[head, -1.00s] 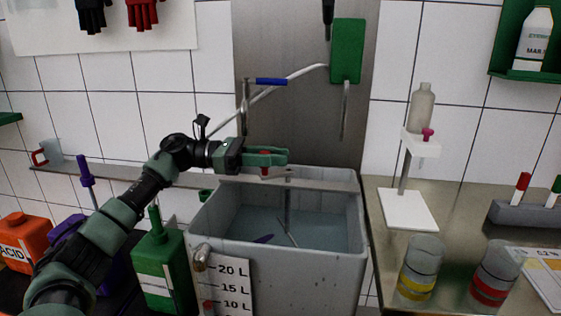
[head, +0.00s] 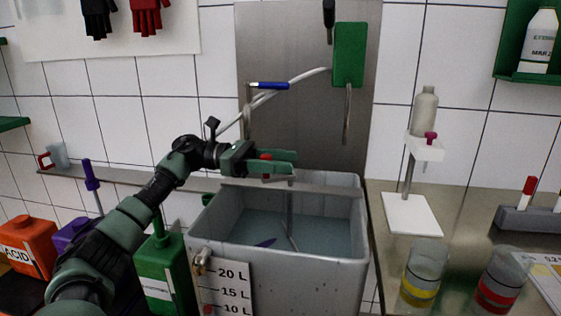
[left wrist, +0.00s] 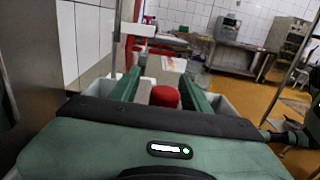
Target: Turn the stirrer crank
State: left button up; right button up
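The stirrer stands in a grey tank (head: 300,268). Its thin shaft (head: 290,212) runs down from a crossbar (head: 335,188) into the bluish liquid. A red knob (head: 265,156), apparently the crank's handle, is above the tank's back left part. My left gripper (head: 284,162) reaches in from the left, level, with its green fingers around the knob. In the left wrist view the red knob (left wrist: 165,97) sits between the two fingers, close to the palm. The fingers look parted, with a gap at the left finger. The crank arm is mostly hidden. My right gripper is not in view.
A green jug (head: 163,270) and an orange ACID container (head: 28,245) stand left of the tank. A steel counter (head: 455,225) at right holds a white stand (head: 410,212) and jars with yellow (head: 422,272) and red (head: 500,280) bands. A hose hangs behind the tank.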

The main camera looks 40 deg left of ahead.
pick_arm(q)
jog(key=v, duration=0.8)
jog(key=shift+r, duration=0.1)
jog(key=shift+c, duration=0.4)
